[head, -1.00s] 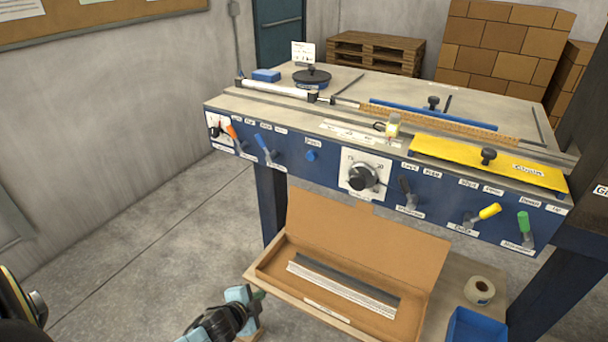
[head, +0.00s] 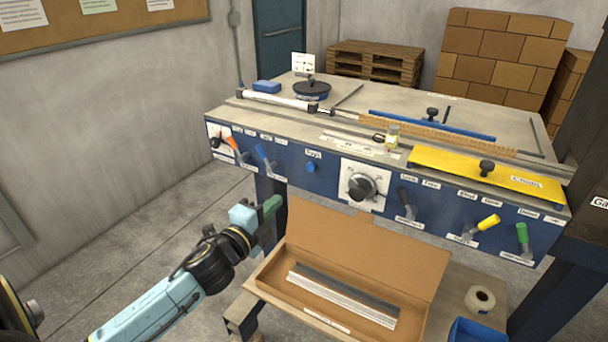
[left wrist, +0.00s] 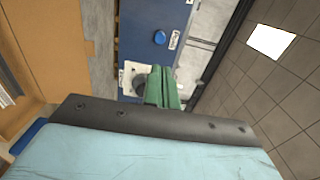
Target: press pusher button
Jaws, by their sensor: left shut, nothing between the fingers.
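A small blue round button (head: 311,167) sits on the dark blue front panel (head: 290,160) of the machine, below a white label and left of the large dial. It also shows in the left wrist view (left wrist: 160,38), above the fingers. My left gripper (head: 272,206) has green fingertips that are shut and empty. It is below and left of the button, in front of the panel and apart from the button. The closed fingers show in the left wrist view (left wrist: 162,88). My right gripper is not in view.
A black dial (head: 362,186) and several colored levers, such as an orange one (head: 232,143), stick out along the panel. An open cardboard box (head: 375,245) with strips lies on the lower shelf, beside a tape roll (head: 480,298) and a blue bin (head: 476,330).

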